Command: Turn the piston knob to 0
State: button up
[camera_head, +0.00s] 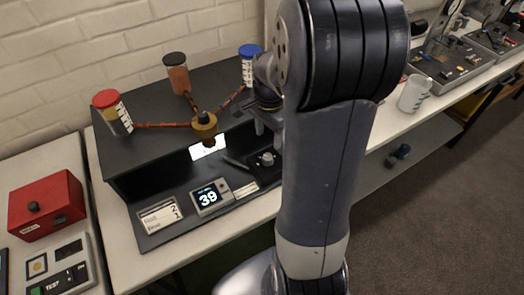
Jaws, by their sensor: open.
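The dark apparatus (150,172) stands on the white bench. A small grey round knob (267,159) sits on its front deck, right of centre. It may be the piston knob, but I cannot read its setting. A display (209,197) on the deck reads 39. My gripper (265,125) is open and points down just above and behind the knob, apparently apart from it. My arm hides most of the gripper and the apparatus's right end.
Red-capped (112,112), brown (177,74) and blue-capped (247,65) containers join a brass fitting (204,124) on top by orange tubes. A red box (47,205) stands left. A white cup (414,93) stands right. A brick wall is behind.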

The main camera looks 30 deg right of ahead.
aim_at(268, 156)
notch_tip(268, 156, down, 9)
jog(key=shift+f, duration=0.1)
dwell(0.4)
jog(key=c, duration=1)
jog(key=shift+o, duration=0.2)
jog(key=shift+n, duration=0.3)
jog(key=n+b, duration=0.1)
jog(key=n, duration=0.2)
jog(key=shift+n, duration=0.4)
jog(key=n+b, duration=0.1)
jog(key=n, duration=0.4)
jog(key=shift+n, duration=0.4)
